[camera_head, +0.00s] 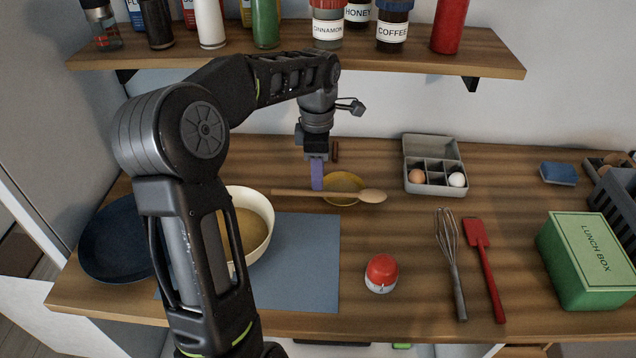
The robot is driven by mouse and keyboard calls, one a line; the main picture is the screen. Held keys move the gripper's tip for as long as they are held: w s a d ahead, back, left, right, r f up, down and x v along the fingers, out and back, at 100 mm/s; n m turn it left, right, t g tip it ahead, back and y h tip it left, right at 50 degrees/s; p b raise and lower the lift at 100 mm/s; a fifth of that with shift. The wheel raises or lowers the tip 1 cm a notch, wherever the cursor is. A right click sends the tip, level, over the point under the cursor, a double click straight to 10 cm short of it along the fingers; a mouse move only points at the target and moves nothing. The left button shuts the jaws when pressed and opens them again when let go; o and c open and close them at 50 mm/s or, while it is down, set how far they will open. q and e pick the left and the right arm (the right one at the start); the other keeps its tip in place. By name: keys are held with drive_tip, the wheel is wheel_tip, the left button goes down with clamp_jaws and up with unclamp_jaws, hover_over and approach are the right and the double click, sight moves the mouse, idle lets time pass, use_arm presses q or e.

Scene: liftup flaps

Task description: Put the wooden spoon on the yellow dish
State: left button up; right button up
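The wooden spoon (373,195) lies crosswise over the front part of the small yellow dish (344,182), its handle reaching left past the rim and its bowl end past the right rim. Whether it rests on the dish or is held just above it is hard to tell. My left gripper (317,186) points down at the dish's left side, with its purple fingertips right at the spoon's handle. The fingers overlap in this view, so their gap and any grip on the handle are hidden. My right gripper is not in view.
A cream bowl (262,210) on a blue-grey mat (310,270) stands left, partly behind my arm. An egg box (432,148), red timer (381,273), whisk (450,260), red spatula (485,265) and green lunch box (585,260) stand right. A jar shelf (400,60) hangs above.

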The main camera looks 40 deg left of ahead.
use_arm(q)
wheel_tip(320, 180, up, 8)
drive_tip(key=p, duration=0.1)
drive_tip(key=shift+f, duration=0.2)
idle(0.6)
